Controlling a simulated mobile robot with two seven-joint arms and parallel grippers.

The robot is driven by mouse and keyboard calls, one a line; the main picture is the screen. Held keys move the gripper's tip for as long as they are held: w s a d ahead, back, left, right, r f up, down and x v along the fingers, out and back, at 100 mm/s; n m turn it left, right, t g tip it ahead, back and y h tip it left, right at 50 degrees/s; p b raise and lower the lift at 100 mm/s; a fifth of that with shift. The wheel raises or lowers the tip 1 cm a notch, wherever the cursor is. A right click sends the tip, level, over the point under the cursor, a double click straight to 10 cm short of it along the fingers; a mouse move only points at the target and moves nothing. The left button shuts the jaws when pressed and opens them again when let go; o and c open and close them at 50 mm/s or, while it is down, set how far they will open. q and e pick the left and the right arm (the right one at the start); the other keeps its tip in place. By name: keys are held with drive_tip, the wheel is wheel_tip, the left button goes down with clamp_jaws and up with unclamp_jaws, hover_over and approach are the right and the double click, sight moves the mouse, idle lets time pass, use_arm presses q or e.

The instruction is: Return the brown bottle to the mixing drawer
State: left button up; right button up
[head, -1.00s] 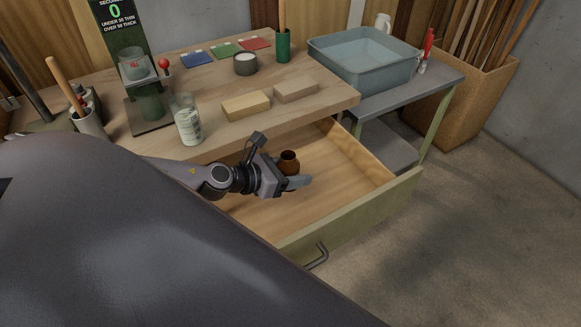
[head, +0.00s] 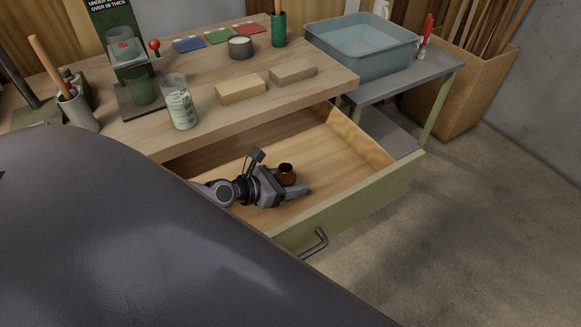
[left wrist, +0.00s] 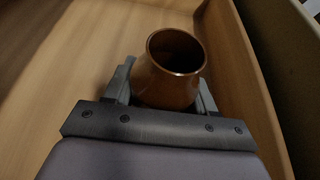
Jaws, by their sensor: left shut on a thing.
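The brown bottle (head: 286,174) is upright in my left gripper (head: 288,186), inside the outline of the open drawer (head: 350,213). In the left wrist view the bottle (left wrist: 172,70) shows its round open mouth, with the fingers of my left gripper (left wrist: 165,88) shut on both sides of it. The drawer's wooden floor and wall (left wrist: 245,80) are close around it. I cannot tell whether the bottle's base touches the drawer floor. My right gripper is not in view.
The workbench (head: 215,128) stands behind the drawer, holding a measuring glass (head: 180,104), a tan block (head: 241,89) and a second block (head: 293,72). A blue-grey tub (head: 362,50) sits on a side table at right. The drawer's far right floor is clear.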

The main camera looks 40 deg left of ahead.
use_arm(q)
drive_tip(key=shift+f+b, duration=0.9)
drive_tip(key=shift+f, duration=0.55)
drive_tip(key=shift+f, duration=0.15)
drive_tip(key=shift+f+b, duration=0.15)
drive_tip(key=shift+b, duration=0.15)
drive_tip(key=o, duration=1.1)
drive_tip(key=shift+c, duration=0.2)
